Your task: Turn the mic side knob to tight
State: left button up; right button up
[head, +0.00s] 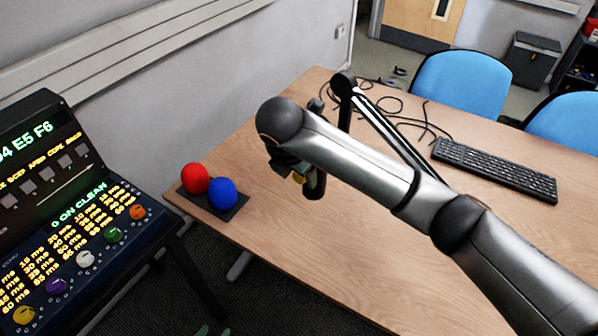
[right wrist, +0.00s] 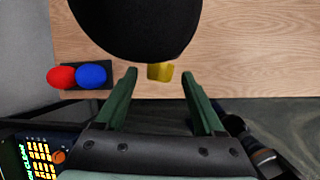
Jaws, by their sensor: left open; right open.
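The mic is a large black rounded body (right wrist: 135,22) at the top of the right wrist view. Its gold side knob (right wrist: 160,72) shows just below it. My right gripper (right wrist: 159,76) is open, with one green finger on each side of the knob and gaps between. In the head view the knob (head: 299,178) is a small yellow spot beside the dark mic (head: 316,184), and my right arm hides most of the mic and gripper. My left gripper (head: 211,331) shows only as green fingertips at the bottom edge; they are apart and empty.
Red (head: 195,178) and blue (head: 222,192) balls sit on a dark base at the table's left corner. A black boom stand (head: 345,84), loose cables and a keyboard (head: 495,169) are farther back. A lit control console (head: 85,235) stands left. The front of the wooden table (head: 350,255) is clear.

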jog(key=shift+w+d+f, duration=0.1)
jog(key=shift+w+f, duration=0.15)
jog(key=shift+f, duration=0.25)
grip_shut()
dwell(0.3)
